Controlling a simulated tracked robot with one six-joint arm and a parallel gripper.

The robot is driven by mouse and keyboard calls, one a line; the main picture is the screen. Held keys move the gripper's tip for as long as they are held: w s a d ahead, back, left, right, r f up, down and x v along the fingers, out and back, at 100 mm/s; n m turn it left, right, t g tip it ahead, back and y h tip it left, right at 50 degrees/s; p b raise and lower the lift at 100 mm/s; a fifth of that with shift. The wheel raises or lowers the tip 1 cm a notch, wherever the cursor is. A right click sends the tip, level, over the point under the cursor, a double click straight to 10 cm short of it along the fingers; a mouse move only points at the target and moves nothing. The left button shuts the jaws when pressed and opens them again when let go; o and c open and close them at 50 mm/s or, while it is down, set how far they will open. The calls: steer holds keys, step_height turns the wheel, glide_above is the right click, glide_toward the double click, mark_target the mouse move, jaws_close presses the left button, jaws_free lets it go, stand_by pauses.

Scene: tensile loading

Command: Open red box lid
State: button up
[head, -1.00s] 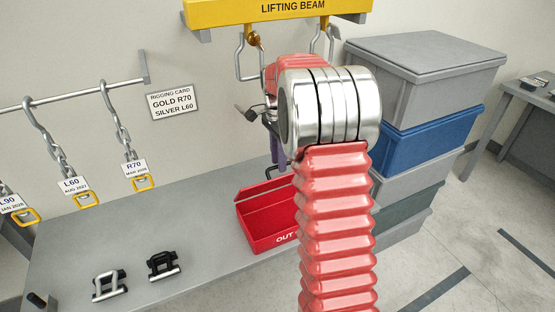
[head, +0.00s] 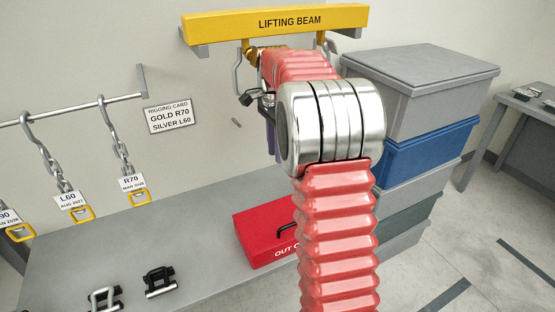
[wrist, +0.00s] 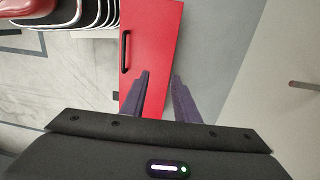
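The red box (head: 262,250) stands on the grey bench with its lid (head: 262,218) lying flat and closed. A black bar handle (head: 287,229) is on the lid, partly hidden by my arm in the head view. In the wrist view the lid (wrist: 155,35) shows with the handle (wrist: 125,52) left of my fingers. My gripper (wrist: 161,76) is open and empty, with its two dark purple fingers apart above the lid, not on the handle. In the head view my arm hides most of the gripper.
A yellow lifting beam (head: 275,22) hangs above. Chains with tags (head: 125,160) hang at left. Two shackles (head: 158,281) lie on the bench (head: 190,225). Stacked boxes (head: 425,85) stand at right. A small peg (head: 237,122) sticks out from the wall.

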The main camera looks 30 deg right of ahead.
steer(key=shift+f, duration=0.15)
stand_by(0.5)
steer(key=shift+n, duration=0.3)
steer(key=s+a+r+n+t, duration=0.2)
steer(key=s+a+n+t, duration=0.4)
steer(key=s+a+n, duration=1.2)
steer(key=s+a, duration=0.6)
steer(key=s, duration=0.2)
steer(key=shift+n, duration=0.4)
